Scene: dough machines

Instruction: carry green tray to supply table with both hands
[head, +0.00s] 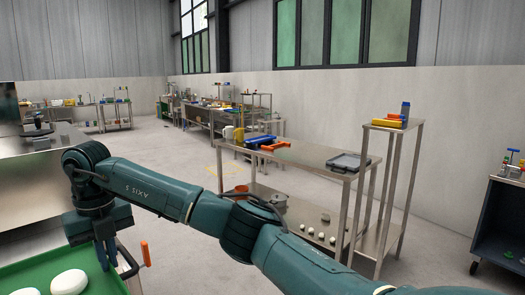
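The green tray (38,271) is at the bottom left of the head view, cut off by the picture's edges. White rounded dough pieces (69,281) lie on it. My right gripper (106,262) points down at the tray's far right part, close to its rim. Its fingers look close together, but whether they are shut on the rim cannot be made out. My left gripper is out of view. A steel table (318,155) with a lower shelf stands to the right of centre; whether it is the supply table is not clear.
The steel table carries a blue bin (260,141), an orange item (275,146) and a grey case (349,162). A tall narrow stand (393,190) is beside it, and a dark cart (500,225) at far right. Open floor (150,150) lies behind my arm.

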